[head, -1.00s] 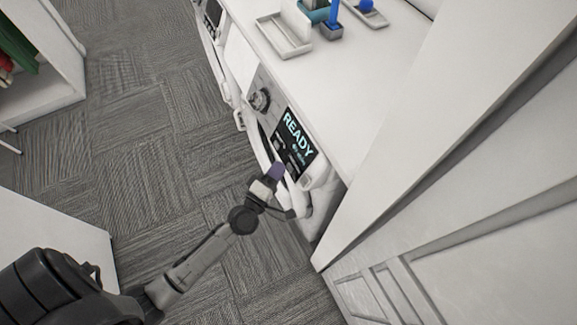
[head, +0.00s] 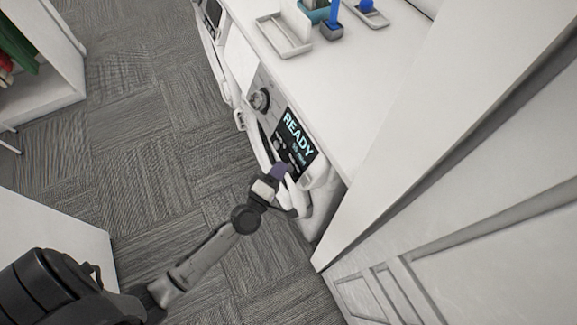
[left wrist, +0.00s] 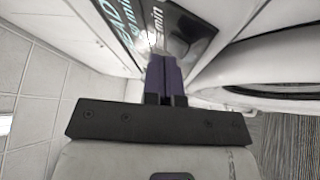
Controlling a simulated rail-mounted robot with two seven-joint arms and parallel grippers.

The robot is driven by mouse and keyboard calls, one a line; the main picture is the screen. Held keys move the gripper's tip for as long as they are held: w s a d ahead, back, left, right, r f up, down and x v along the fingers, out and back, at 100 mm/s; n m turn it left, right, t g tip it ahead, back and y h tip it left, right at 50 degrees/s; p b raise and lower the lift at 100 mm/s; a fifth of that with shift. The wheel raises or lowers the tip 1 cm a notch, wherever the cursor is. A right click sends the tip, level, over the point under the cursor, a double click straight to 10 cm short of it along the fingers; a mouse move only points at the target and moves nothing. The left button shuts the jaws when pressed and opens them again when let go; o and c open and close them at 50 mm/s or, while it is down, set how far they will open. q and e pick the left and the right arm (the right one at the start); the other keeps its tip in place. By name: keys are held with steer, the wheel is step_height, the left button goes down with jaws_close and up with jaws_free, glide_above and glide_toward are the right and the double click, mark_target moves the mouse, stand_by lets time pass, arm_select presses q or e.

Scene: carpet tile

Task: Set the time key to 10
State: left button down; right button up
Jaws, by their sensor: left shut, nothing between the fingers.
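The machine's black display panel (head: 296,142) shows READY in large cyan letters, with a smaller cyan line ending in "min" below it; its number is too small to read surely. In the left wrist view the panel (left wrist: 195,35) shows part of READY, the cyan line and a white label ending in "min" close to the fingertips. My left gripper (head: 279,171), with purple fingers, is shut and empty at the panel's lower edge. In the left wrist view its fingertips (left wrist: 163,62) overlap the panel and cover part of the key area. I cannot tell whether they touch it. My right gripper is not in view.
A round knob (head: 260,99) sits on the panel's other end. The white top (head: 345,95) carries a tray (head: 284,36) and a small grey holder (head: 331,32). A tall white cabinet (head: 440,140) stands close on the right. Carpet floor (head: 150,150) is open on the left.

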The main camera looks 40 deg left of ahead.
arm_select(q)
steer(key=shift+s+a+r+p, duration=0.3)
steer(key=shift+s+r+p, duration=0.05)
steer(key=shift+s, duration=0.25)
steer(key=s, duration=0.1)
steer(key=s+a+r+p, duration=0.2)
steer(key=s, duration=0.1)
steer(key=shift+r, duration=0.15)
stand_by(0.5)
stand_by(2.3)
stand_by(0.6)
